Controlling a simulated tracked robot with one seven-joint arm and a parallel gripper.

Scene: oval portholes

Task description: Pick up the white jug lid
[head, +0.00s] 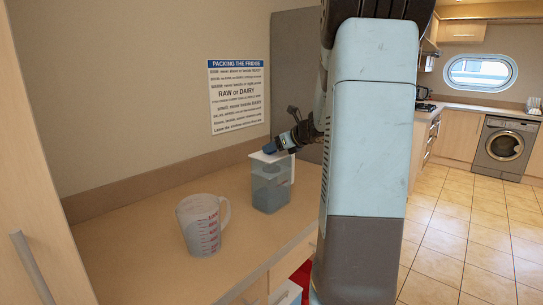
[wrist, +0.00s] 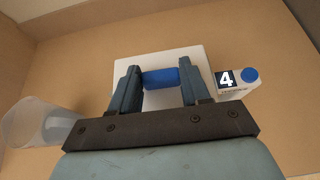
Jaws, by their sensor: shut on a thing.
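The white jug lid (head: 268,157) is flat and square with a blue knob (wrist: 162,78) on top. In the head view it is at the top of a clear, greyish square jug (head: 270,188) on the counter. My gripper (head: 284,144) comes in from the right above the lid. In the wrist view my gripper (wrist: 160,80) has one finger on each side of the blue knob and is shut on it. The white lid plate (wrist: 160,100) lies under the fingers. I cannot tell whether the lid rests on the jug or is slightly raised.
A clear measuring jug (head: 204,225) with red markings stands nearer on the wooden counter (head: 150,225). In the wrist view a white carton (wrist: 238,82) with a blue cap and a "4" is close right of the lid. The wall with a sign (head: 236,96) is behind.

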